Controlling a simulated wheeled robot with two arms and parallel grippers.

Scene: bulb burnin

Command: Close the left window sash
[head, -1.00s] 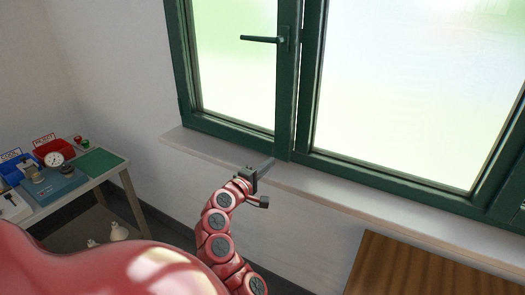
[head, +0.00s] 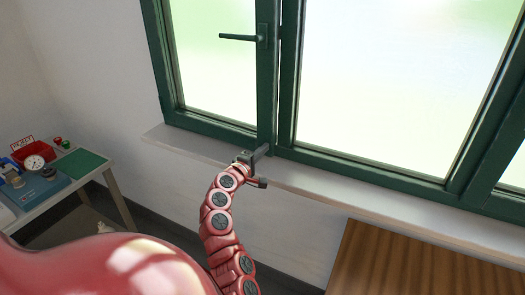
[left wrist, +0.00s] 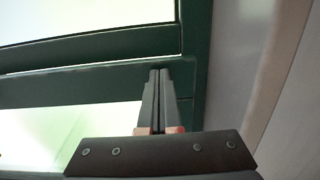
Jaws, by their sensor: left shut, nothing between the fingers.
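The left window sash (head: 264,95) has a dark green frame and a bright pane. Its handle (head: 240,38) lies horizontal, pointing left. A thin light line runs between its right stile and the neighbouring green frame; I cannot tell exactly how far it stands ajar. My left gripper (head: 264,150) is shut and empty, its fingertips at the lower right corner of the sash, just above the sill. In the left wrist view the shut fingers (left wrist: 158,78) point at a green frame bar (left wrist: 90,85); contact is unclear. My right gripper is out of view.
The pale sill (head: 330,188) runs below the window. A larger pane (head: 375,80) is on the right. A wooden surface (head: 400,265) lies at lower right. At left, a small table holds a green mat (head: 80,162), a red bin (head: 32,150) and a gauge.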

